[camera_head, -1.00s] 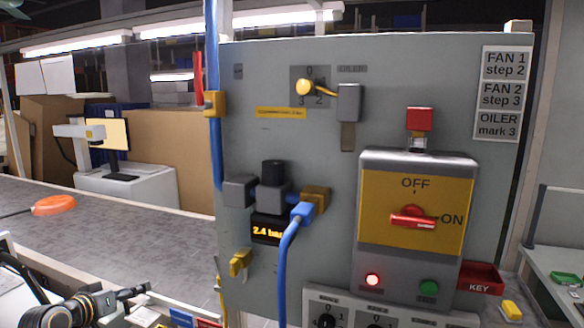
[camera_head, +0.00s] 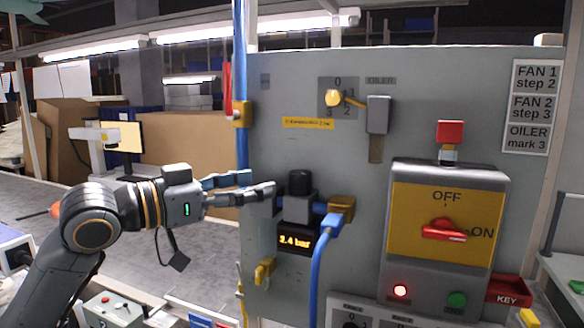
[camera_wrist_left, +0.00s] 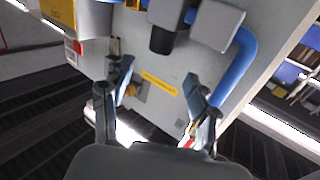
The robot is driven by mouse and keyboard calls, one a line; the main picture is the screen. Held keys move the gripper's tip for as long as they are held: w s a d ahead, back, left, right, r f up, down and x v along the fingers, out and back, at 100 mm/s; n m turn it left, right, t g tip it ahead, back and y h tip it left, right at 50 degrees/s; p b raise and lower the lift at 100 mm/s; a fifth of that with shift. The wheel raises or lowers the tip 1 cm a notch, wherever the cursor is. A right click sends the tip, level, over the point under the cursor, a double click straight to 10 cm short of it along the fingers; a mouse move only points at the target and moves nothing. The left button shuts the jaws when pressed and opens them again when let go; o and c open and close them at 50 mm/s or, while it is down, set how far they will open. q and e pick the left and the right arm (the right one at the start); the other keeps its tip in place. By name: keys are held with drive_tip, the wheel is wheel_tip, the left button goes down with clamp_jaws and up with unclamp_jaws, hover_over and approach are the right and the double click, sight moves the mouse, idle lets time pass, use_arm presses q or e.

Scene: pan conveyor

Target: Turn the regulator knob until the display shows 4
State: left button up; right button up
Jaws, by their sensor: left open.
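The black regulator knob (camera_head: 300,183) stands upright on the grey regulator body (camera_head: 298,208) on the panel. Below it is the dark display (camera_head: 295,240) with small yellow digits, 2.4 or 3.4 bar; I cannot tell the first digit surely. My left gripper (camera_head: 262,185) is open and empty, pointing right, its fingertips just left of the knob and apart from it. In the left wrist view my open fingers (camera_wrist_left: 163,88) have an empty gap. The dark knob (camera_wrist_left: 162,38) shows there above them. My right gripper is out of view.
A blue hose (camera_head: 317,268) leaves the regulator's right side, and a blue vertical pipe (camera_head: 241,150) runs behind my gripper. A yellow valve handle (camera_head: 264,270) sits below. The yellow switch box (camera_head: 412,245) with its red handle is further right.

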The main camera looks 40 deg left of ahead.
sight(292, 176)
use_arm(q)
drive_tip(key=p+x, duration=0.2)
drive_tip(key=x, duration=0.5)
drive_tip(key=shift+r+p, duration=0.15)
drive_tip(key=shift+p, duration=0.25)
drive_tip(key=shift+w+d, duration=0.15)
drive_tip(key=shift+w, duration=0.45)
drive_tip(key=c, duration=1.2)
